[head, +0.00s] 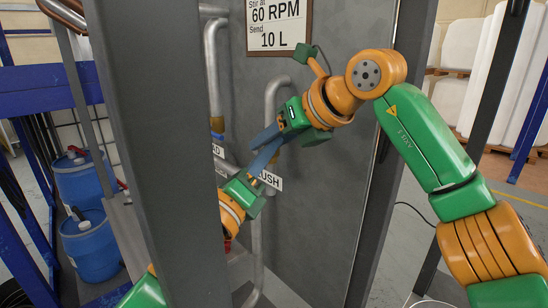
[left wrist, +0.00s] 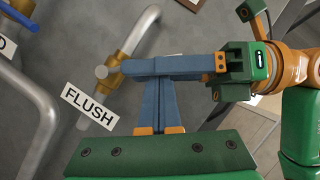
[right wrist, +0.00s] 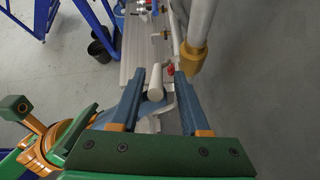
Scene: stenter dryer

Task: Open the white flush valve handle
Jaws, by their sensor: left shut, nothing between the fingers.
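A pale, rounded bar (right wrist: 156,82), likely the white flush valve handle, shows between my right fingers in the right wrist view. The brass flush valve (left wrist: 112,68) is on a bent pipe above the FLUSH label (left wrist: 88,107) in the left wrist view. My right gripper (right wrist: 160,74) is open, with its fingertips at the valve; I cannot tell whether they touch the handle. My left gripper (left wrist: 155,62) is shut and empty, its fingers crossing close to the right fingers. In the head view the crossed fingers (head: 268,143) hide the handle.
A grey post (head: 155,150) stands in front of the left arm. Metal pipes (head: 270,95) run along the grey wall beside the valve. A blue handle (left wrist: 18,14) sits at the left wrist view's upper left. Blue drums (head: 90,240) stand at left.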

